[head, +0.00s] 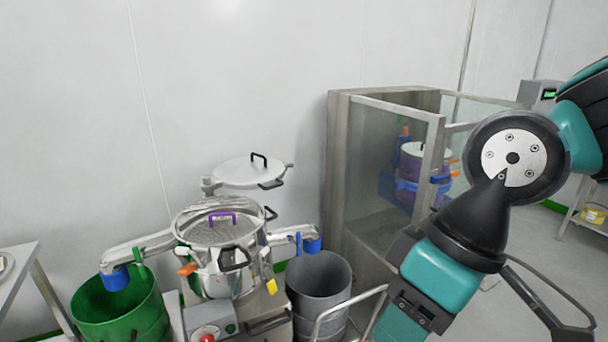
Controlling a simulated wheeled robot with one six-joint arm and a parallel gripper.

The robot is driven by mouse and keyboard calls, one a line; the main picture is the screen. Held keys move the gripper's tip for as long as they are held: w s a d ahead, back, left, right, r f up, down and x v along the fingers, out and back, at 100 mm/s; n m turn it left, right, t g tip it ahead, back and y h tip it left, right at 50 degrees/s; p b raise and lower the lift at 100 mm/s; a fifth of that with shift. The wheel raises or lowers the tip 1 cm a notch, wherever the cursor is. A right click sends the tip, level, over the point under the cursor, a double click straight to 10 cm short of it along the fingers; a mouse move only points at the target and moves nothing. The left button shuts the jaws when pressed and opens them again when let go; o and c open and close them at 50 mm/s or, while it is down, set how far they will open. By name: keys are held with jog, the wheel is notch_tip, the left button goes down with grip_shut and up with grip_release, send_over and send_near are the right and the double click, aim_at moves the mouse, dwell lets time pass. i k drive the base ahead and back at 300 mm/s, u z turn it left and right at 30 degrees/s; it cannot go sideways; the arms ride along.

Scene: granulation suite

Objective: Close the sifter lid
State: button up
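The sifter (225,275) is a shiny steel round vessel left of the middle in the head view. Its top shows a round mesh screen (205,230) with a purple handle (222,217) on it. The sifter lid (245,174) is a white round disc with black handles. It is held raised behind the vessel, apart from the screen, so the top is uncovered. My arm comes in from the right and runs down out of the bottom edge. My gripper is not in view.
A green bin (118,305) stands left of the sifter under a spout. A grey bin (318,280) stands to its right. A glass-walled steel cabinet (345,165) is behind, right of the middle. A steel table (22,275) is at the left edge. The wall is close behind.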

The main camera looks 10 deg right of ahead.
aim_at(256, 170)
jog(key=z, duration=0.6)
jog(key=i, duration=0.95)
jog(key=u, duration=0.8)
jog(key=i, duration=0.35)
jog(key=u, duration=0.45)
jog(key=k, duration=0.4)
jog(key=z, duration=0.4)
jog(key=i, duration=0.85)
jog(key=u, duration=0.3)
